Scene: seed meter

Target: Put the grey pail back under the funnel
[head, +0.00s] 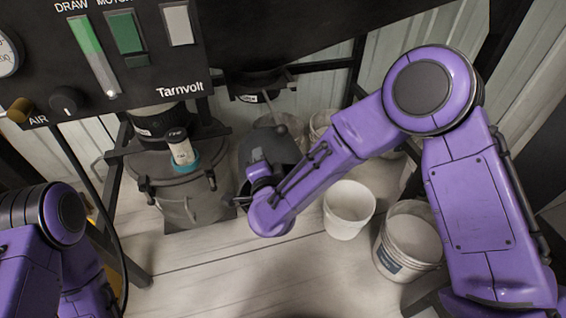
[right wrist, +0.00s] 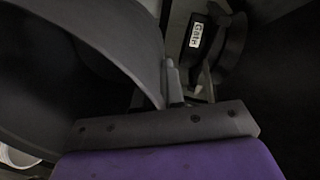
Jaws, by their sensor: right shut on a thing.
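The dark grey pail (head: 268,145) is near the middle of the head view, partly hidden by my right forearm and wrist. In the right wrist view the pail's wall (right wrist: 120,40) fills the left side, with its rim close to my fingers. My right gripper (right wrist: 172,88) is shut on the pail's rim. In the head view my right wrist covers its fingertips. The funnel's dark lower end (head: 258,88) hangs from the machine, just above and behind the pail. A small label (right wrist: 195,35) reading "Gate" shows beside it. My left gripper is out of view.
A grey lidded canister (head: 190,205) with a teal ring stands just left of the pail. A white bucket (head: 348,208) and a filled bucket (head: 408,240) stand to the right. More buckets stand behind. The front floor (head: 240,265) is clear.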

